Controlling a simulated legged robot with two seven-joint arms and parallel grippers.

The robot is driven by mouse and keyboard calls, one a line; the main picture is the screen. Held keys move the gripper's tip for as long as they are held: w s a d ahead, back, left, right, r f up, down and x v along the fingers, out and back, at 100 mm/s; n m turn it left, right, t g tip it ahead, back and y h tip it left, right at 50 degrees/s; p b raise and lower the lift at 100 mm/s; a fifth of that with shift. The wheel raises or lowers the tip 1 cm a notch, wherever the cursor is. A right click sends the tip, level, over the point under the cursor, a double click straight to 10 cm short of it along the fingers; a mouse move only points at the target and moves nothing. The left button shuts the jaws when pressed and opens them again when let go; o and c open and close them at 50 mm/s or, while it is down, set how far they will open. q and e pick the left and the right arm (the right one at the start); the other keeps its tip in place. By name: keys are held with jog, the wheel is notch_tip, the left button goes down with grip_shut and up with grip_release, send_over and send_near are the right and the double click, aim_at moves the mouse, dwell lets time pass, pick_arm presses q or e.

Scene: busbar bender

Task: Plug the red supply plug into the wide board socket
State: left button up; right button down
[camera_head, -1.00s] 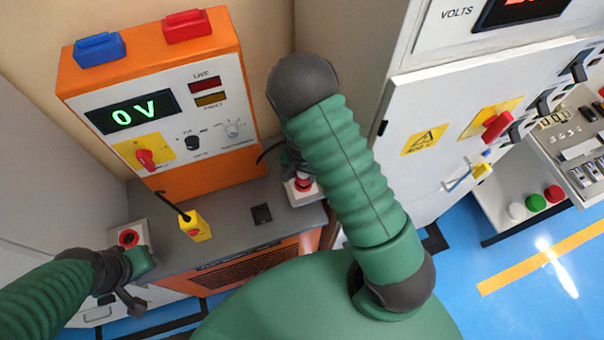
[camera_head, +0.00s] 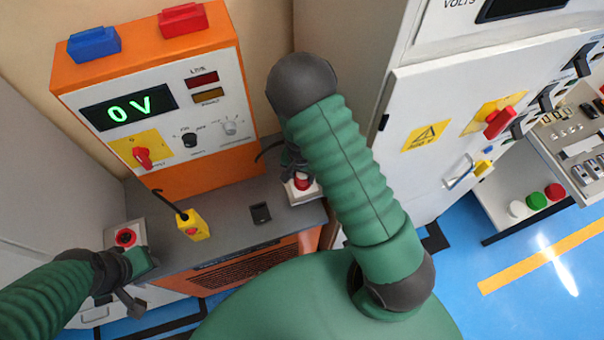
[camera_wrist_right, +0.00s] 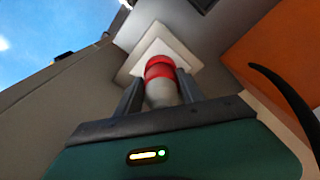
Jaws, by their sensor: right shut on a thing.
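The red supply plug (camera_wrist_right: 160,72), a red cylinder with a pale grey end, is between the two dark fingers of my right gripper (camera_wrist_right: 156,92) in the right wrist view. Its red end is against or just in front of a white square plate (camera_wrist_right: 140,56); I cannot tell if it is seated. In the head view the right gripper (camera_head: 294,165) is mostly hidden behind its arm, with the red plug (camera_head: 303,183) over the white plate on the grey bench. I cannot tell whether this plate is the wide board socket. My left gripper (camera_head: 130,290) hangs at the bench's left front edge.
A grey cabinet (camera_head: 430,130) stands close right of my right arm.

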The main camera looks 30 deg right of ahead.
jog(key=shift+f+b, duration=0.5)
jog(key=shift+f, duration=0.15)
jog(key=c, duration=0.6)
grip_release()
jog(key=shift+c, duration=0.2)
notch_tip(320, 180, up, 17)
jog(key=a, duration=0.1)
jog(key=shift+s, duration=0.4)
jog(key=shift+f, duration=0.1)
jog(key=n+b, duration=0.4)
jog(key=b, duration=0.4)
send_near(301, 179)
jog(key=s+a+f, duration=0.2)
jog(key=s+a, duration=0.1)
jog(key=s+n+b, duration=0.1)
jog(key=n, duration=0.1)
jog(key=s+a+f+n+t+b, duration=0.1)
jog(key=s+n+b, duration=0.1)
jog(key=s+a+f+n+t+b, duration=0.1)
jog(key=n, duration=0.1)
jog(key=shift+s+a+f+y+b, duration=0.15)
jog(key=shift+f+y+b, duration=0.1)
jog(key=shift+y+b, duration=0.15)
